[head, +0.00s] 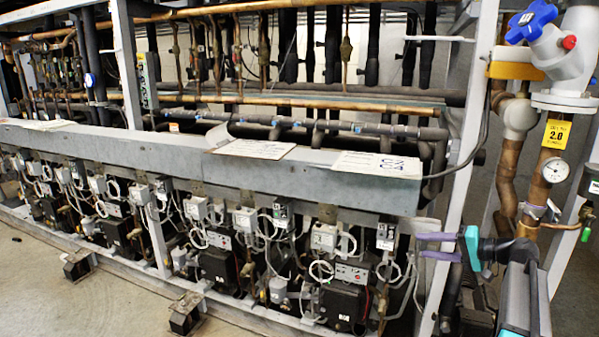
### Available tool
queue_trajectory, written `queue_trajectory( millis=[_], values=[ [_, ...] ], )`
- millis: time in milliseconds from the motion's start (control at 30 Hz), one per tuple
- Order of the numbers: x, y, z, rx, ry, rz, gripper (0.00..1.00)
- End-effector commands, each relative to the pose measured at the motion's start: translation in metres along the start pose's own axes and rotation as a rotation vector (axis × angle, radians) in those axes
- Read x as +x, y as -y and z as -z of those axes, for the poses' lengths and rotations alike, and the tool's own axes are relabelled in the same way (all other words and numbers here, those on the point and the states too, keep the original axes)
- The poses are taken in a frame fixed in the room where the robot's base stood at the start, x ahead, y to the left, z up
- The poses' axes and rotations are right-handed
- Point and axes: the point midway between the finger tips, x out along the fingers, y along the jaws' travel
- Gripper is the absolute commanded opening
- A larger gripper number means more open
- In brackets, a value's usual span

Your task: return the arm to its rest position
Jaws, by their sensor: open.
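My gripper (420,246) shows at the lower right in the head view, with two purple fingers pointing left. The fingers are spread apart and nothing is between them. A teal part sits behind the fingers, and my dark arm runs from there down to the bottom right edge. The gripper appears in front of the right end of the compressor rack (300,180), near a white upright post (463,190). I cannot tell its exact distance from the post.
Several compressors with cables line the rack's lower part. A grey beam (280,172) carries paper labels. At the right are a blue-handled valve (531,22), a gauge (555,170), a yellow tag (555,134) and copper pipes. Open floor (60,300) lies at the lower left.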

Motion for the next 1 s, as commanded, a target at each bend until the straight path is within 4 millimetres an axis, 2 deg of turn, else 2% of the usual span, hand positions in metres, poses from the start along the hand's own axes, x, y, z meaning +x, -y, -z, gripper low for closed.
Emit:
queue_trajectory(
  millis=[33, 200, 367, 500, 700, 1000],
  values=[
    [0.018, -0.013, -0.015, 0.016, 0.027, -0.012, 0.45],
    [0.07, -0.054, -0.059, 0.058, 0.108, -0.061, 0.45],
    [0.114, -0.092, -0.106, 0.094, 0.187, -0.112, 0.45],
    [0.148, -0.124, -0.152, 0.119, 0.259, -0.163, 0.45],
    [0.186, -0.169, -0.223, 0.149, 0.361, -0.243, 0.45],
    [0.219, -0.233, -0.335, 0.174, 0.517, -0.378, 0.45]
  ],
)
